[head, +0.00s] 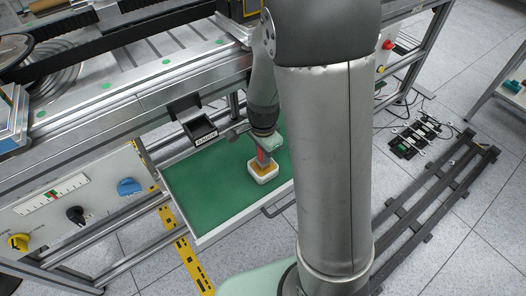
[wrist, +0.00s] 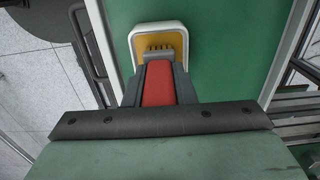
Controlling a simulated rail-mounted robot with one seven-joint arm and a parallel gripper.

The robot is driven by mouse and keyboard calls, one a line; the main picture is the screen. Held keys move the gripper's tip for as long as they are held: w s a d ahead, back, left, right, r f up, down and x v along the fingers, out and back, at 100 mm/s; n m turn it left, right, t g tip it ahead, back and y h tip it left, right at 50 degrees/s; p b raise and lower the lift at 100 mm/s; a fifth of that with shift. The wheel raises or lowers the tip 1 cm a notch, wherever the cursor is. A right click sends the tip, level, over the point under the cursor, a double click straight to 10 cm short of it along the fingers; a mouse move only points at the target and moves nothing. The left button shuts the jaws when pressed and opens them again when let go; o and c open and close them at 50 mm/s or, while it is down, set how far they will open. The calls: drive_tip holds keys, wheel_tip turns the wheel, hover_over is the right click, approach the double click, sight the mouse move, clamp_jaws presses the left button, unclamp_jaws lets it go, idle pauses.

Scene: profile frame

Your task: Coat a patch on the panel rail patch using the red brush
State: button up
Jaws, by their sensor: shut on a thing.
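My gripper (head: 264,152) is shut on the red brush (wrist: 158,86), with a finger on each side of its handle. The brush (head: 261,161) points down at a white dish (head: 264,179) with yellow-orange content (wrist: 176,41). The brush's tip overlaps the yellow content in the wrist view; I cannot tell whether it touches. The dish stands in the green-floored tray (head: 205,192). A metal rail (head: 140,97) with several small green round marks lies up and left; I cannot tell which spot is the rail patch.
A control panel (head: 75,205) with yellow, black and blue knobs is at the left. My arm hides the tray's right side. Dark rails (head: 440,200) lie on the floor at the right.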

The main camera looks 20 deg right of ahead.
drive_tip(key=shift+s, duration=0.1)
wheel_tip(320, 180, up, 7)
drive_tip(key=p, duration=0.6)
idle(0.8)
